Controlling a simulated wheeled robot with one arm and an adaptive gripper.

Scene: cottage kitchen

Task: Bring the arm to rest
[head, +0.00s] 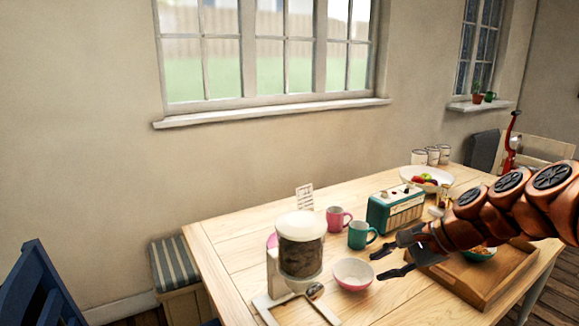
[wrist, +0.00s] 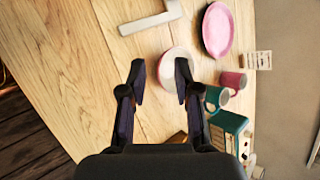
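My arm (head: 505,205) reaches in from the right over the wooden table. My gripper (head: 379,265) is open, with its two dark fingers apart and nothing seen between them at the tips. It is above the table, just right of a small pink-and-white bowl (head: 353,274) in the head view. In the wrist view my gripper (wrist: 160,68) points towards the bowl (wrist: 170,66), which is partly hidden behind the right finger. The fingers appear above the bowl, not gripping it.
A glass dispenser (head: 300,255), pink mug (head: 338,219), teal mug (head: 361,235) and teal radio (head: 396,208) stand close by. A wooden tray (head: 490,290) lies under my arm. A fruit plate (head: 408,175) is further back. A pink plate (wrist: 218,30) shows in the wrist view.

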